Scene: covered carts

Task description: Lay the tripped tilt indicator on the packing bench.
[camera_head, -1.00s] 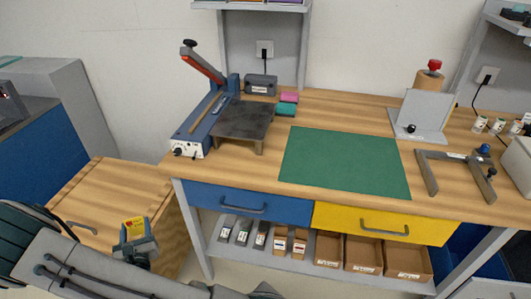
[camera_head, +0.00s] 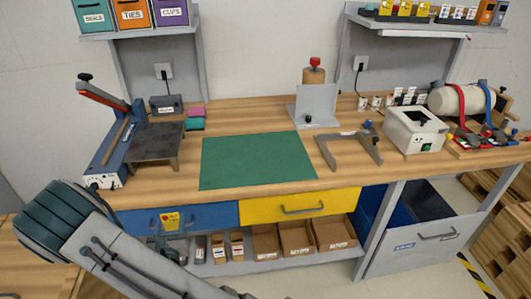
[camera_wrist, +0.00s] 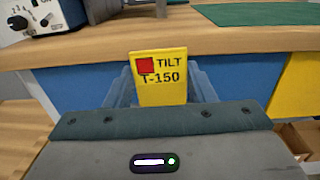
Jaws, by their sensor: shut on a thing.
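The tilt indicator is a yellow tag (camera_wrist: 160,92) marked "TILT T-150" with a red square, upright in the wrist view. My gripper (camera_wrist: 158,100) is shut on it. In the head view the tag (camera_head: 170,219) shows small in front of the blue drawer, with my gripper (camera_head: 172,236) below it. The packing bench (camera_head: 225,122) has a wooden top with a green mat (camera_head: 258,160) in the middle. The tag is in front of the bench and lower than its top, left of the mat.
A blue lever press (camera_head: 112,155) with a dark plate stands on the bench's left. A grey clamp frame (camera_head: 350,150) and a white box printer (camera_head: 414,130) stand to the right. The mat is bare.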

